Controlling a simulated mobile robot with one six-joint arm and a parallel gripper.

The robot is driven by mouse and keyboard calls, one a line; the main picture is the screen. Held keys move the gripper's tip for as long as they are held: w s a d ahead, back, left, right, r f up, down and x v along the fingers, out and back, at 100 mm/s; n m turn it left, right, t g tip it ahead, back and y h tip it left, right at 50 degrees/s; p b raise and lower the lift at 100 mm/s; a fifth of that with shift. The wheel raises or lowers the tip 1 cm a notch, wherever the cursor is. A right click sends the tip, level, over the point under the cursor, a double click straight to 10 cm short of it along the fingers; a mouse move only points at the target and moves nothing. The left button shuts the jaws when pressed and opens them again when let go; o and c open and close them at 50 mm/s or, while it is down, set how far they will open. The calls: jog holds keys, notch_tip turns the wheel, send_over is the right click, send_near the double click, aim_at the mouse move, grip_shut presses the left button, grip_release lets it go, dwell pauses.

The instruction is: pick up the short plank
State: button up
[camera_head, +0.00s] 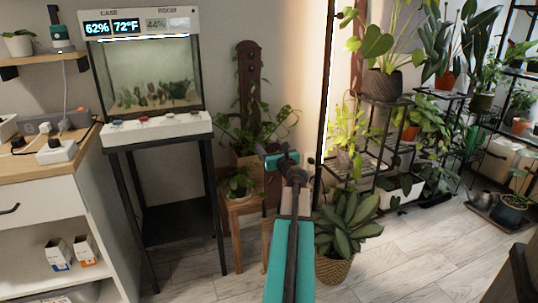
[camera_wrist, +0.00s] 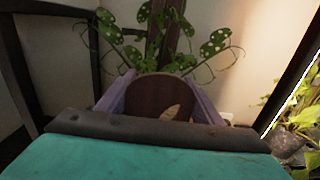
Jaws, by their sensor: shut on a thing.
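The short plank (camera_wrist: 152,92) is dark brown with a rounded top end. In the wrist view it stands between the two purple-grey fingers of my gripper (camera_wrist: 160,100), which are shut on it. Its lower part is hidden behind my wrist. A small pale leaf-shaped patch shows at its lower right. In the head view my gripper (camera_head: 283,162) is in front of the wooden stool's right side, and my arm hides much of that area. I cannot tell whether the plank touches anything below.
A taller dark plank with holes (camera_head: 249,72) leans on the wall behind a spotted plant (camera_head: 243,128). A small potted plant (camera_head: 238,184) stands on the wooden stool (camera_head: 246,208). A leafy plant in a basket (camera_head: 334,268) is close right. A terrarium stand (camera_head: 164,146) is left.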

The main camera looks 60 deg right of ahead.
jog(key=shift+r+p, duration=0.8)
jog(key=shift+r, duration=1.6)
